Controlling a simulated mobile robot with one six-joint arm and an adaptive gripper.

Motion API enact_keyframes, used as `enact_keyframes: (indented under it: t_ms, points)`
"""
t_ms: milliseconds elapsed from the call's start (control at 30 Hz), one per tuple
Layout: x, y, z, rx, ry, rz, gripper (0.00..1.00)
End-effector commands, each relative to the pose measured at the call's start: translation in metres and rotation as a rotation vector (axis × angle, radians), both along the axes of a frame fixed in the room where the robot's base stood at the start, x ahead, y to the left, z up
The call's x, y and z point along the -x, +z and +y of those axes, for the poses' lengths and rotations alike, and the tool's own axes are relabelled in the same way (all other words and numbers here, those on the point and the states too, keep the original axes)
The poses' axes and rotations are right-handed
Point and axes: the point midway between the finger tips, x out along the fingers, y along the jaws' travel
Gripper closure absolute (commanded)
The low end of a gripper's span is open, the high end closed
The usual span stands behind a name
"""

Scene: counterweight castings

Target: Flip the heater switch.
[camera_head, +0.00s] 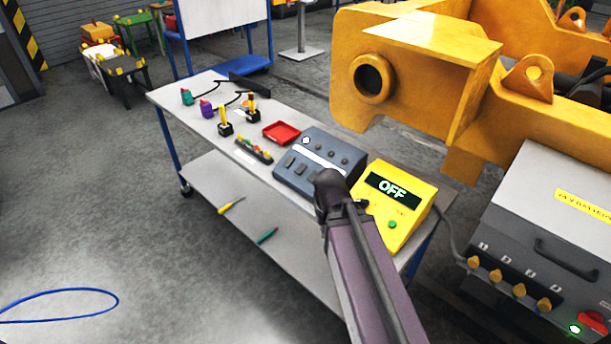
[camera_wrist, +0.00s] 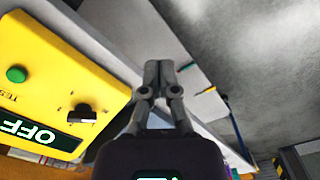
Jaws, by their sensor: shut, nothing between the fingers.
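A yellow control box (camera_head: 414,217) with a display reading OFF stands on the near right end of the bench. In the wrist view the yellow box (camera_wrist: 60,60) is at the left, with a green button (camera_wrist: 17,74) and a black switch (camera_wrist: 83,113) beside the display. No label that I can read names the heater switch. My gripper (camera_wrist: 158,68) is shut and empty, pointing past the box's side, apart from the black switch.
A grey-blue panel (camera_head: 318,162), a red tray (camera_head: 281,133) and several small tools share the bench top (camera_head: 185,112). A grey cabinet (camera_head: 545,215) with yellow knobs and a red switch (camera_head: 593,322) stands at right. A large yellow casting (camera_head: 415,65) is behind. Open floor lies left.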

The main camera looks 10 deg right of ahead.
Motion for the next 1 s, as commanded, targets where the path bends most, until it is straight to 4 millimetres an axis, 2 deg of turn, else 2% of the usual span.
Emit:
enact_keyframes:
  t_ms: [267,367,467,633,900,1000]
  points:
    - [-0.004,0.001,0.0,0.003,0.006,-0.002,1.0]
    - [-0.015,0.005,0.001,0.014,0.027,-0.008,1.0]
    - [-0.035,0.011,0.002,0.039,0.068,-0.02,1.0]
    - [-0.091,0.027,0.001,0.109,0.183,-0.05,1.0]
    - [-0.196,0.06,0.019,0.258,0.435,-0.097,1.0]
    - [-0.227,0.07,0.027,0.307,0.514,-0.109,1.0]
